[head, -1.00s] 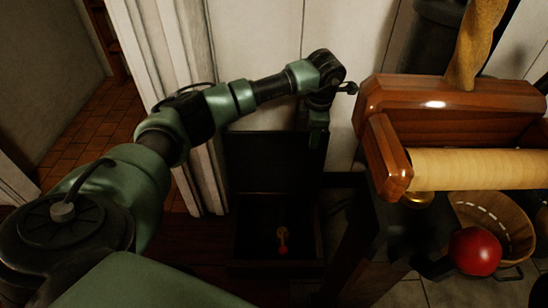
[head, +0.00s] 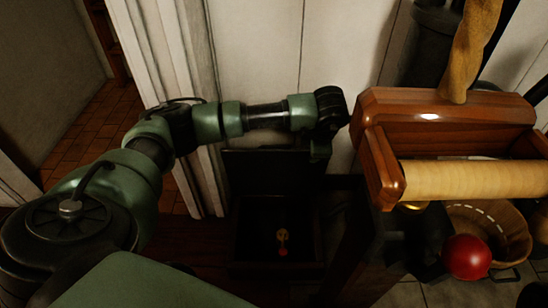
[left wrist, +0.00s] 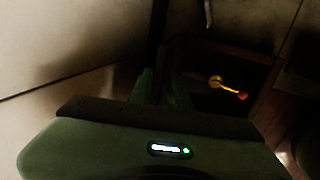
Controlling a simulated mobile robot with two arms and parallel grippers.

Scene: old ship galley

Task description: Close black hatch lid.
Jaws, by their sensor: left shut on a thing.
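The black hatch lid (head: 265,172) stands raised at the back of a dark open box (head: 240,255), in the middle of the head view. My left gripper (head: 320,152) is at the lid's upper right corner and is shut on it; the fingertips are dark and hard to make out. In the left wrist view the fingers (left wrist: 160,88) meet a dark narrow edge, and the open box (left wrist: 262,58) lies to the right. A small yellow and red object (head: 282,242) lies inside the box, also visible in the left wrist view (left wrist: 228,87). My right gripper is not in view.
A wooden fixture with a pale roller (head: 475,180) stands close to the right of my left gripper. A pale wall (head: 255,60) is behind the lid.

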